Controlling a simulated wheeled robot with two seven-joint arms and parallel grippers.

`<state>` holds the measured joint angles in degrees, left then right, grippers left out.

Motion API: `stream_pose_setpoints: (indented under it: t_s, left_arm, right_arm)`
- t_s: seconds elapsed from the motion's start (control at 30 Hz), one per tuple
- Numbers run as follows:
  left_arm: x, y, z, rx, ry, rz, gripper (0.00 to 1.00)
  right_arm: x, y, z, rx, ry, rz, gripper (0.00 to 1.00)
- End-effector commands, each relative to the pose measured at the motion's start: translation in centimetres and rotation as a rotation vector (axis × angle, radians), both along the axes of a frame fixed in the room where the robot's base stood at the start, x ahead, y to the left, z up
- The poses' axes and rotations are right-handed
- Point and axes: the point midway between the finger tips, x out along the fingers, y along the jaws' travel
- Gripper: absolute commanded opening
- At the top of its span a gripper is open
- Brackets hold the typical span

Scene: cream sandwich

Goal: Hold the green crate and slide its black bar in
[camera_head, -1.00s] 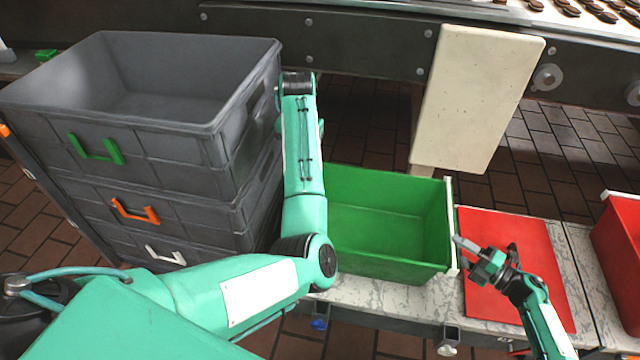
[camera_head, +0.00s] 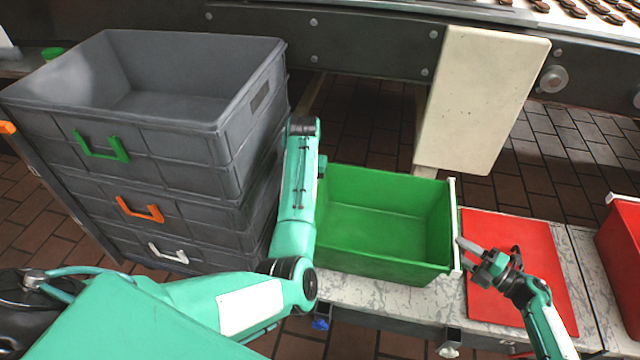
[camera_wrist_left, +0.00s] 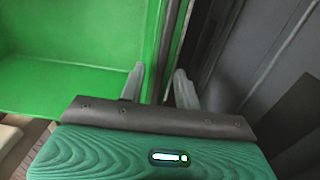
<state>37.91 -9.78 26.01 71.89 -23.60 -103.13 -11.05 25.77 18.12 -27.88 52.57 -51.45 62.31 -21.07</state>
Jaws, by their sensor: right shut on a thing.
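The green crate (camera_head: 385,262) sits open-topped on the speckled bench, with a pale strip (camera_head: 454,225) along its right end. My right gripper (camera_head: 464,245) is shut on the crate's right end, at that strip. My left gripper is hidden behind my left arm in the head view. In the left wrist view, its two fingers (camera_wrist_left: 160,88) stand apart at the crate's left end, one on each side of the green wall edge (camera_wrist_left: 155,45). A dark strip (camera_wrist_left: 179,35) runs along the outside of that wall; I cannot tell whether it is the black bar.
Stacked grey crates (camera_head: 200,115) with green, orange and white handles stand close to the green crate's left. A red mat (camera_head: 510,255) lies right of it, and a red crate (camera_head: 622,240) stands farther right. A cream block (camera_head: 480,95) rises behind, before the conveyor.

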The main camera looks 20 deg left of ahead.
Motion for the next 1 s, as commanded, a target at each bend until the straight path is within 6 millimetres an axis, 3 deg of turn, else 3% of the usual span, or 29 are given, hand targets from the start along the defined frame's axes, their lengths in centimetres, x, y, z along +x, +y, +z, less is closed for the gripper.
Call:
stream_pose_setpoints:
  t_s: [0.1,0.27,0.3,0.57,0.83,1.0]
  left_arm:
    - [0.0,0.0,0.0,0.0,0.0,0.0,0.33]
    - [0.0,0.0,0.0,0.0,0.0,0.0,0.01]
    - [0.0,0.0,0.0,0.0,0.0,0.0,0.0]
    - [0.1,-0.7,0.0,-0.001,0.0,-0.001,0.0]
    - [1.2,-6.4,0.0,-0.002,0.001,-0.004,0.0]
    - [1.5,-8.2,0.0,0.0,0.0,0.0,0.0]
  right_arm:
    - [-0.1,-0.1,-0.2,-0.003,0.002,-0.001,0.0]
    - [-0.1,-0.1,-0.2,-0.003,0.002,-0.001,0.0]
    - [-0.1,-0.1,-0.2,-0.003,0.002,-0.001,0.0]
    - [-0.1,-0.1,-0.2,-0.003,0.002,-0.001,0.0]
    - [-0.1,-0.1,-0.2,-0.003,0.002,-0.001,0.0]
    - [-0.1,-0.1,-0.2,-0.003,0.002,-0.001,0.0]
